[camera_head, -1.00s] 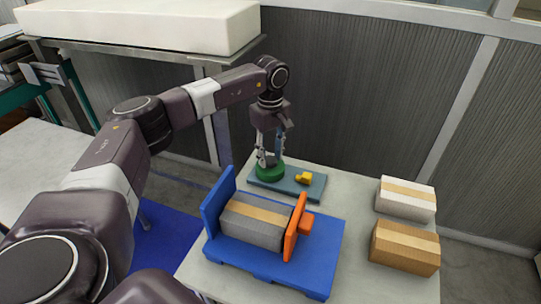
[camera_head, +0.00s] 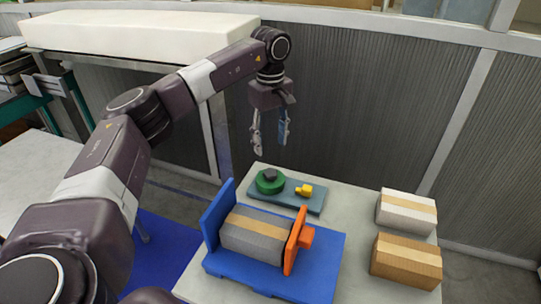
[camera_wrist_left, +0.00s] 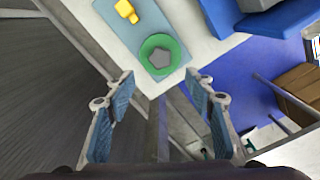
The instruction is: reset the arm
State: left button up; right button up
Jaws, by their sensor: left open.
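My left gripper (camera_head: 270,140) is open and empty, raised above the back left corner of the table. Its two blue-padded fingers also show wide apart in the left wrist view (camera_wrist_left: 165,85). Below it, a green round piece (camera_head: 268,182) with a dark grey knob lies on a teal board (camera_head: 288,197); it also shows in the left wrist view (camera_wrist_left: 174,46). A small yellow piece (camera_head: 304,190) sits on the same board to the right. My right gripper is in neither view.
A blue fixture (camera_head: 320,248) with an orange clamp (camera_head: 296,240) holds a grey box (camera_head: 255,236) on the table. A white box (camera_head: 405,212) and a brown box (camera_head: 405,262) stand at right. A ribbed wall (camera_head: 360,110) rises behind. A white slab (camera_head: 140,35) lies at upper left.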

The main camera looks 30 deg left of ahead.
pick_arm(q)
notch_tip(320, 180, up, 2)
jog(key=shift+r, duration=0.1)
dwell(0.5)
